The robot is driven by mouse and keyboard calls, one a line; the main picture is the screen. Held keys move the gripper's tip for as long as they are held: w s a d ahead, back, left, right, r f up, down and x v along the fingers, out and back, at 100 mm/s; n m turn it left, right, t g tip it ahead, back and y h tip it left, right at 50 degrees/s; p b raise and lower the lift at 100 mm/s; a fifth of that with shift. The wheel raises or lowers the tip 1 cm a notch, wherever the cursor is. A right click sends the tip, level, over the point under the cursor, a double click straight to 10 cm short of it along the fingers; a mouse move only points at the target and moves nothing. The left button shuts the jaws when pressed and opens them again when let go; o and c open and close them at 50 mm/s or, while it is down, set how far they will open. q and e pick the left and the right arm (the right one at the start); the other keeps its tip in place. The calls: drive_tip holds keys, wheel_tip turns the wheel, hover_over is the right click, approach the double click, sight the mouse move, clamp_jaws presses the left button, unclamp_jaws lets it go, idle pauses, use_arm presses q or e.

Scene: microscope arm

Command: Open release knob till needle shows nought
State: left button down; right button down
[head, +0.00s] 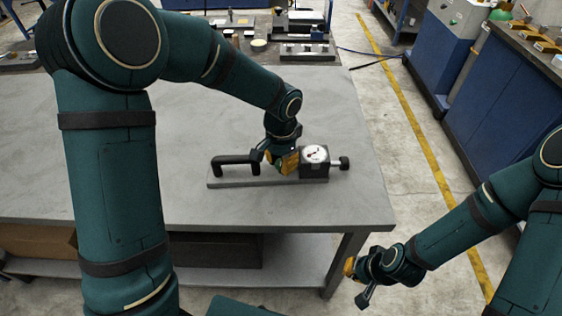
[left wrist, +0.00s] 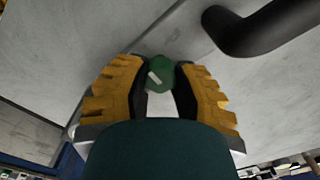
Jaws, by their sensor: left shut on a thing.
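The green release knob (left wrist: 160,75) with a white mark shows in the left wrist view between the yellow fingers of my left gripper (left wrist: 158,82). My left gripper is shut on it; in the head view the gripper (head: 285,163) hides the knob. The white dial gauge (head: 315,154) sits on a dark block just to the right of the gripper. Its needle is too small to read exactly. My right gripper (head: 357,282) hangs away from the table at the lower right; its finger opening cannot be made out.
A black handle (head: 235,163) stands at the left end of the grey base plate (head: 240,182), and a black side knob (head: 344,162) sticks out right of the gauge. The grey table (head: 220,215) is clear around the device. Tools and trays lie at the back.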

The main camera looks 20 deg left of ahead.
idle(0.4)
use_arm(q)
drive_tip(key=c, duration=0.7)
unclamp_jaws()
